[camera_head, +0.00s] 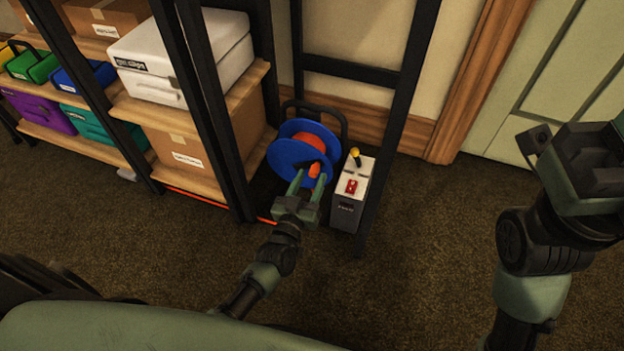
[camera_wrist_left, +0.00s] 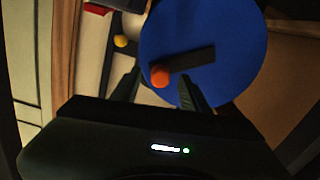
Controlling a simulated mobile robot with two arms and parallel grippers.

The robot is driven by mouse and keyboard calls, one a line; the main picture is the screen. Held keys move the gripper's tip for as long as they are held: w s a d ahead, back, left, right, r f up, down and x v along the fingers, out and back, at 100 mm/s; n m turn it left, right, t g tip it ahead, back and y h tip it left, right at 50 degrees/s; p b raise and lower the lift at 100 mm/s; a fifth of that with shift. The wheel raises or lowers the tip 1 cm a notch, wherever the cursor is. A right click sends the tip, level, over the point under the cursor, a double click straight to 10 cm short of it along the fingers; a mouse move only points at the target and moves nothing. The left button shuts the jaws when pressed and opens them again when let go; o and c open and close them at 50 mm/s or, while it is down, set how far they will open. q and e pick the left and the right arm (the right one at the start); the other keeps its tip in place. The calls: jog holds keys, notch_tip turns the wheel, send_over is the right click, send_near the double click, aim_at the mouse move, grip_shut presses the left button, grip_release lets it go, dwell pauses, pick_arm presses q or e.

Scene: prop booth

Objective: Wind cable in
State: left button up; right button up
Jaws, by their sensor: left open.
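A cable reel (camera_head: 291,158) with blue side discs and orange cable stands on the floor under a black frame. Its near disc fills much of the left wrist view (camera_wrist_left: 235,35). An orange crank knob (camera_head: 314,170) sticks out from a dark crank arm on that disc; the knob also shows in the left wrist view (camera_wrist_left: 160,75). My left gripper (camera_head: 308,182) is open, with its two fingers on either side of the knob; I cannot tell whether they touch it. Orange cable (camera_head: 190,195) runs along the floor below the shelf. My right gripper (camera_head: 583,150) is at the right, clear of the reel; its fingertips cannot be made out.
A grey box (camera_head: 345,215) with a red switch and yellow-topped lever stands just right of the reel. A shelf rack with black posts (camera_head: 215,110), a white case (camera_head: 180,60) and cartons stands left. Dark carpet (camera_head: 420,230) is clear in front and to the right.

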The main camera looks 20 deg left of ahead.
pick_arm(q)
jog(key=shift+w, duration=0.9)
grip_shut()
jog(key=shift+s, duration=0.1)
dwell(0.7)
